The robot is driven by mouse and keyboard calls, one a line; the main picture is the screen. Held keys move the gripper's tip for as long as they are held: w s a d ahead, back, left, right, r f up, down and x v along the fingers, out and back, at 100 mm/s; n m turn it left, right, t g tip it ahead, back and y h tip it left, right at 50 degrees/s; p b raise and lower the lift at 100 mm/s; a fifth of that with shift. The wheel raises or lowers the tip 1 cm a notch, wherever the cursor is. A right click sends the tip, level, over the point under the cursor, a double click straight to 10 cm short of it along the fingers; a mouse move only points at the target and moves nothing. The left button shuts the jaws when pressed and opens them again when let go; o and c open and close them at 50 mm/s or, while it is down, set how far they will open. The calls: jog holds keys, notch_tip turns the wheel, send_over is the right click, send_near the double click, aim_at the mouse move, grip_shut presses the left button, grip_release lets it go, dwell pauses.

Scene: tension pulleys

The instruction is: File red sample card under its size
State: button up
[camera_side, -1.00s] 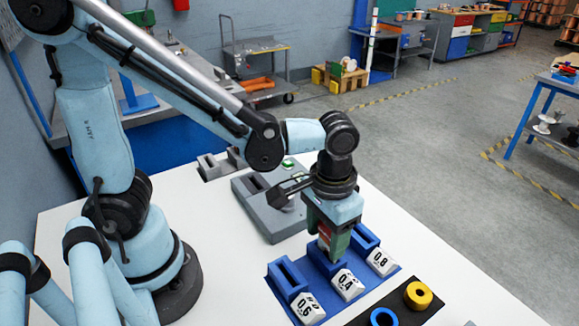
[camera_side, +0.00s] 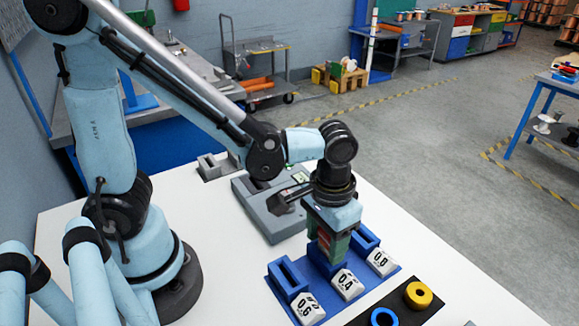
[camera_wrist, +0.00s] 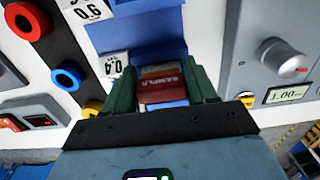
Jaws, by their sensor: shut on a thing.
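The red sample card (camera_wrist: 163,92), with white lettering, is between the green fingers of my gripper (camera_wrist: 163,80) in the wrist view. In the side view my gripper (camera_side: 332,248) points down over the middle holder of the blue rack (camera_side: 285,277), behind the 0.4 label (camera_side: 347,285). Only a small part of the card shows there, and its lower edge is hidden, so I cannot tell how deep it is in the slot. The 0.6 label (camera_side: 307,308) stands left and the 0.8 label (camera_side: 380,262) right, each in front of its own holder.
A black strip with a yellow ring (camera_side: 418,295) and a blue ring (camera_side: 383,318) lies in front of the rack. A grey device (camera_side: 265,215) stands behind; its knob and display (camera_wrist: 287,94) show in the wrist view.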

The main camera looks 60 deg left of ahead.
jog(key=shift+f, duration=0.4)
jog(key=o, duration=1.5)
jog(key=shift+c, duration=0.2)
jog(key=shift+r, duration=4.05)
jog(key=shift+a, duration=0.1)
jog(key=w+a+r+t, duration=0.1)
jog(key=a+t, duration=0.6)
jog(key=a, duration=0.4)
jog(key=shift+a+r, duration=0.15)
jog(key=shift+r, duration=0.25)
